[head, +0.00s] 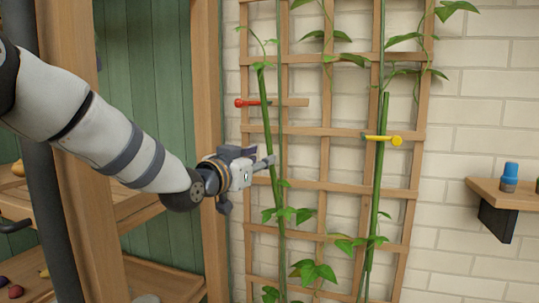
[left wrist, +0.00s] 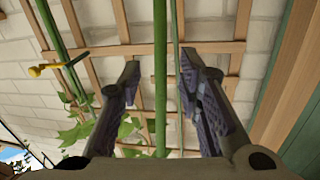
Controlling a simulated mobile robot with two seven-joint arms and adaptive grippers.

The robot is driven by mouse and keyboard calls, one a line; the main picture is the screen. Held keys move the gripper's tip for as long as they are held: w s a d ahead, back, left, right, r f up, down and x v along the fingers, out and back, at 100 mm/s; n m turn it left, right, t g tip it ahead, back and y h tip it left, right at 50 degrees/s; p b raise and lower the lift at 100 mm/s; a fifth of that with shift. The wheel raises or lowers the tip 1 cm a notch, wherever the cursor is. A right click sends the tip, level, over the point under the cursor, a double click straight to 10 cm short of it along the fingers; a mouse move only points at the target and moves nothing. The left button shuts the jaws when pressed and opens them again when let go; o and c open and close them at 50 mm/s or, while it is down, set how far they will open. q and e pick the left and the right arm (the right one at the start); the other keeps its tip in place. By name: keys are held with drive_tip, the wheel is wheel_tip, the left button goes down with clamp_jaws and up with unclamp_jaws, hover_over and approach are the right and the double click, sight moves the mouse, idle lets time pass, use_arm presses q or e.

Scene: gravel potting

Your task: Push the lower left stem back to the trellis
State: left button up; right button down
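The left stem (head: 267,130) is thick and green and runs up the left side of the wooden trellis (head: 325,150). It tilts to the left toward its top, and leafy shoots grow from its lower part. My left gripper (head: 268,162) reaches in from the left at the stem's mid-height. In the left wrist view my left gripper (left wrist: 158,62) is open, and the green stem (left wrist: 160,90) stands between its two fingers. I see a gap on both sides, so it is not gripped. My right gripper is not in view.
A red-ended clip (head: 240,103) sits across the left stem, higher up. A yellow clip (head: 396,140) sits at the right stem (head: 379,160). A wooden post (head: 208,120) stands left of the trellis. A shelf (head: 510,195) with a blue-topped item (head: 510,172) is at right.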

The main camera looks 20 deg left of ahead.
sight(273, 168)
use_arm(q)
drive_tip(key=x, duration=0.5)
drive_tip(key=shift+w+f, duration=0.1)
drive_tip(key=shift+f, duration=0.1)
drive_tip(key=shift+w+r, duration=0.15)
drive_tip(key=shift+w, duration=0.25)
clamp_jaws()
drive_tip(key=shift+d, duration=0.1)
